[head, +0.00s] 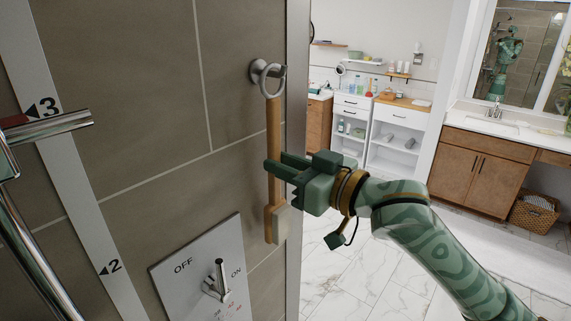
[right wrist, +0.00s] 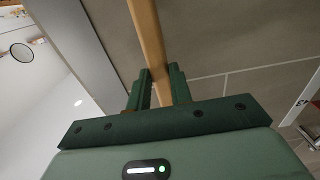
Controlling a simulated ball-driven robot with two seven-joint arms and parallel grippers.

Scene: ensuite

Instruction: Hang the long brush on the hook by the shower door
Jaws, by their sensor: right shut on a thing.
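The long brush (head: 274,135) has a light wooden handle, a pale ring at its top and a pale-bristled head at its bottom. It hangs almost upright close to the tiled wall. The metal hook (head: 257,70) is on that wall near its edge. The ring overlaps the hook in the head view; I cannot tell whether it is around the hook or in front of it. My right gripper (head: 270,166) is shut on the handle around mid-length. In the right wrist view the handle (right wrist: 146,35) runs between the fingers (right wrist: 159,88). My left gripper is out of view.
A control plate (head: 185,270) with a lever is below left of the brush. Chrome bars (head: 50,127) and a numbered strip (head: 85,205) stand at left. The wall ends right of the hook. Beyond are open marble floor, white drawers (head: 401,117) and a wooden vanity (head: 480,160).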

